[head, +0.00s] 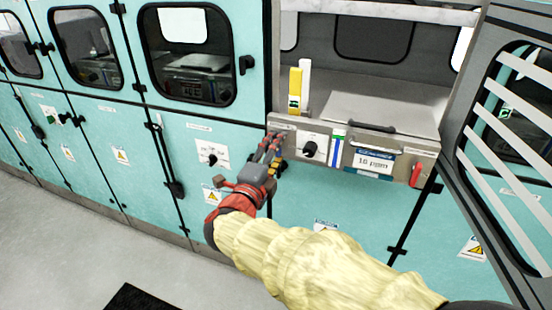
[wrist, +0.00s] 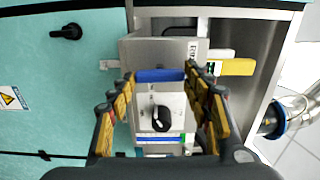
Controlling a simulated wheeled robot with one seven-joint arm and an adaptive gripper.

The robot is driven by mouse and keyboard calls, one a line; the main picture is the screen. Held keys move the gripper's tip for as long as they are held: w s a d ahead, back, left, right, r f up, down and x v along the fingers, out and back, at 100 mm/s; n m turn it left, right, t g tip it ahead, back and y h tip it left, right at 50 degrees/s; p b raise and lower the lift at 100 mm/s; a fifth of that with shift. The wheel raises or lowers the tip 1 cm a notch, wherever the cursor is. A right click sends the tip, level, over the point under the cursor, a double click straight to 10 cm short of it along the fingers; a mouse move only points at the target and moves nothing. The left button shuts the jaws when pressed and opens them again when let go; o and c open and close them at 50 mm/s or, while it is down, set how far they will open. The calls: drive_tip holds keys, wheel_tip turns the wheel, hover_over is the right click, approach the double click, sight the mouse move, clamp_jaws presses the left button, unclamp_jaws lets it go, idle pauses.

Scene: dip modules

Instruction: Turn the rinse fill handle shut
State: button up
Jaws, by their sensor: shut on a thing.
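My gripper (wrist: 160,77) is shut on a blue handle, taken as the rinse fill handle (wrist: 160,75), on a grey metal panel. In the wrist view the fingers sit at the two ends of the blue bar, which lies crosswise. In the head view my gripper (head: 271,149) is at the left end of the panel (head: 283,121), and it hides the handle. A small label (wrist: 193,48) beside the handle is too small to read surely.
A black knob (head: 310,149) on a white plate is close beside the handle, also in the wrist view (wrist: 161,118). A red lever (head: 416,174) is at the panel's right end. A yellow piece (head: 295,88) stands above the panel. An open window door (head: 510,130) is at right.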

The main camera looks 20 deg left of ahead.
idle(0.4)
drive_tip(key=o, duration=1.1)
drive_tip(key=shift+o, duration=0.3)
drive_tip(key=s, duration=1.2)
drive_tip(key=shift+a, duration=0.45)
